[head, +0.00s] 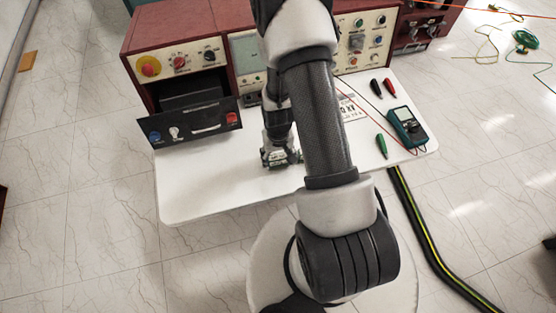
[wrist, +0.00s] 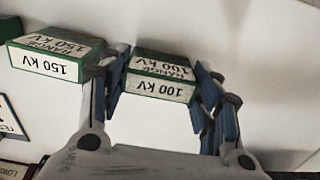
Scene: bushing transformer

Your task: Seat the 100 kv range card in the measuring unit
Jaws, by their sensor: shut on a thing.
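The 100 kV range card (wrist: 160,87), a green block with white labels, sits between the blue-padded fingers of my gripper (wrist: 155,97) in the wrist view, its lettering upside down. My gripper is shut on it. In the head view my gripper (head: 282,158) is low over the white table, and the card cannot be made out there. Red-brown instrument cabinets (head: 160,25) stand along the table's back. A greenish panel (head: 247,52) shows partly behind my arm; I cannot tell for certain which cabinet is the measuring unit, and no card slot is clear.
The 150 kV range card (wrist: 58,65) is close beside my left finger. A dark drop-down panel (head: 195,122) juts forward at the table's left. A multimeter (head: 407,127) and probes lie at right. The white table (head: 200,195) is clear at front left.

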